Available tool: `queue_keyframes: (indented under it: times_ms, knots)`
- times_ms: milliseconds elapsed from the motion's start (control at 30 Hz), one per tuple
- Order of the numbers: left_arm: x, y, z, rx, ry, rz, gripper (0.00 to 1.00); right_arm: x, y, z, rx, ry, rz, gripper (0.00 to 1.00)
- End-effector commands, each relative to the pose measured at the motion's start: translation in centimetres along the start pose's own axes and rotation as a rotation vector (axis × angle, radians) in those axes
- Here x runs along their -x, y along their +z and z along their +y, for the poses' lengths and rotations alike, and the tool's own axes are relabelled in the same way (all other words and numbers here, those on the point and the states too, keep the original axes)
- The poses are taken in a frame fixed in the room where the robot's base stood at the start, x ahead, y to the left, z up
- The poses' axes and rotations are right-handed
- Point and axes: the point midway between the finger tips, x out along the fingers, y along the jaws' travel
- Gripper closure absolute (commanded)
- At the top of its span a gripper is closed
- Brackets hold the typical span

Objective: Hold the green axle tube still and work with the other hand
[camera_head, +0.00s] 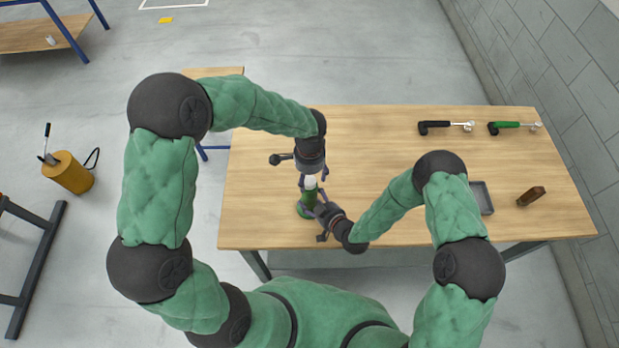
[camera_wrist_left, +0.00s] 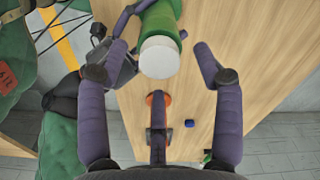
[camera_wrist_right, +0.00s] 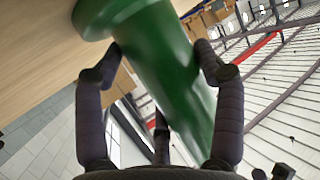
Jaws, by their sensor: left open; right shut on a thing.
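The green axle tube (camera_head: 306,206) stands near the front edge of the wooden table, with a white end piece (camera_head: 310,182) on top. My right gripper (camera_head: 321,207) is shut on the tube from the right. In the right wrist view the tube (camera_wrist_right: 165,65) runs between its fingers. My left gripper (camera_head: 311,175) is open above the tube's top. In the left wrist view the white end (camera_wrist_left: 159,57) lies between its spread fingers; I cannot tell whether they touch it. The tube's lower part is partly hidden by my right gripper.
A black-handled tool (camera_head: 436,128) and a green-handled tool (camera_head: 508,125) lie at the table's back right. A grey tray (camera_head: 486,199) and a brown object (camera_head: 531,196) are at the right.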

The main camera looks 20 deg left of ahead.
Motion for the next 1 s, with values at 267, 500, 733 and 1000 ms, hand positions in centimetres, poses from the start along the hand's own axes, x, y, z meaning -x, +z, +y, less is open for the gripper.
queue_keyframes:
  times_ms: [267,500,733,1000]
  knots:
    - [5.6,-0.1,0.0,0.0,-0.002,0.006,0.33,0.0,0.1,0.0,-0.002,0.0,-0.002,0.7]
    - [9.2,-0.1,0.0,0.0,-0.001,0.004,0.33,0.0,0.1,0.0,-0.002,0.0,-0.002,0.7]
    - [10.3,0.0,0.0,-0.001,0.0,0.002,0.33,0.0,0.1,0.0,-0.002,0.0,-0.002,0.7]
    - [10.3,0.0,0.0,0.0,0.001,0.001,0.33,0.0,0.1,0.0,-0.002,0.0,-0.002,0.7]
